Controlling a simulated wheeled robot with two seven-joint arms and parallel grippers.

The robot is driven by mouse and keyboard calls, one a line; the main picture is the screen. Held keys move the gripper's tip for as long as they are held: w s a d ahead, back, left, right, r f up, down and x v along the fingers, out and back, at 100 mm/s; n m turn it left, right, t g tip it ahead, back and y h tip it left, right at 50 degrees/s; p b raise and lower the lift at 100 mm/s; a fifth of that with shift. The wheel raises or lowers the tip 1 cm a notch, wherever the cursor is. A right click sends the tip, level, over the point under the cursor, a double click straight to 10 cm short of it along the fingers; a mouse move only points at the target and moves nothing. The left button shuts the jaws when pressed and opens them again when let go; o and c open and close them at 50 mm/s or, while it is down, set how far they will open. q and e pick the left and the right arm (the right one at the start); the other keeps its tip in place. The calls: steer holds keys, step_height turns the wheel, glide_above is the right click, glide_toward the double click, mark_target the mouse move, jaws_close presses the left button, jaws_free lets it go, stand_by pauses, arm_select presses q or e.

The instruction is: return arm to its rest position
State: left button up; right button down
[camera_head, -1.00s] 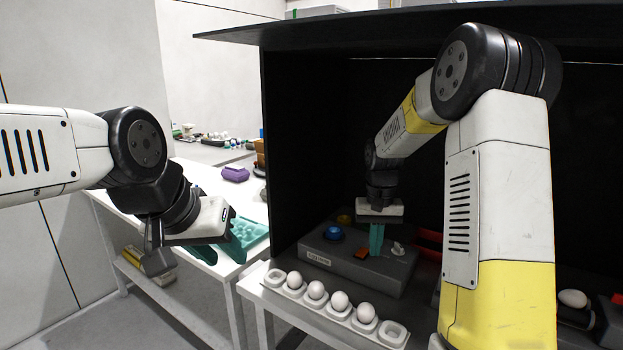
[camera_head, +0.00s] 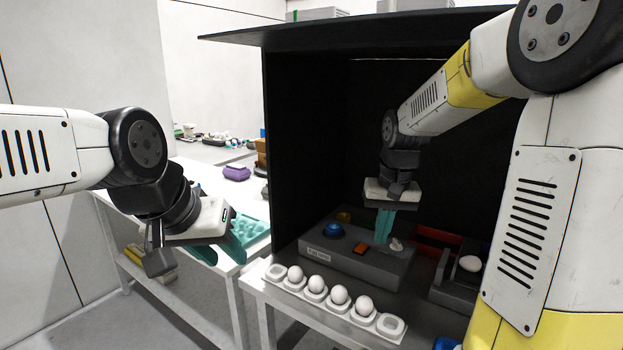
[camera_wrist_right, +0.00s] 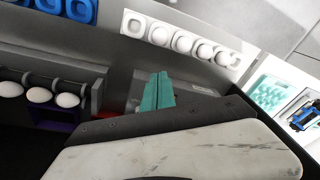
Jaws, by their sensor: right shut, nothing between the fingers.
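My right gripper (camera_head: 383,240) has teal fingers pointing down, shut and empty, over the right part of a grey control box (camera_head: 360,265) inside the black booth. Its fingers also show in the right wrist view (camera_wrist_right: 157,92). The box carries a blue button (camera_head: 333,230), an orange-red switch (camera_head: 361,248) and a small pale knob (camera_head: 396,244), which is close beside the fingertips. My left gripper (camera_head: 222,257) hangs at the left near the white side table, its teal fingers apart with nothing seen between them.
A white egg tray (camera_head: 391,327) with several eggs lies along the booth table's front edge. A teal tray (camera_head: 256,229) and a purple carton (camera_head: 236,173) are on the side table. A grey rack with an egg (camera_head: 470,263) stands right of the box. The booth's dark walls and roof (camera_head: 340,35) surround my right arm.

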steer(key=s+a+r+t, duration=0.1)
steer(key=s+r+t, duration=0.1)
steer(key=s, duration=0.7)
steer(key=s+r+n+t+y, duration=0.1)
steer(key=s+r+t, duration=0.1)
steer(key=s+r, duration=0.3)
steer(key=s, duration=0.4)
steer(key=shift+s+a+t, duration=0.15)
steer(key=shift+a+t, duration=0.15)
steer(key=shift+a, duration=0.1)
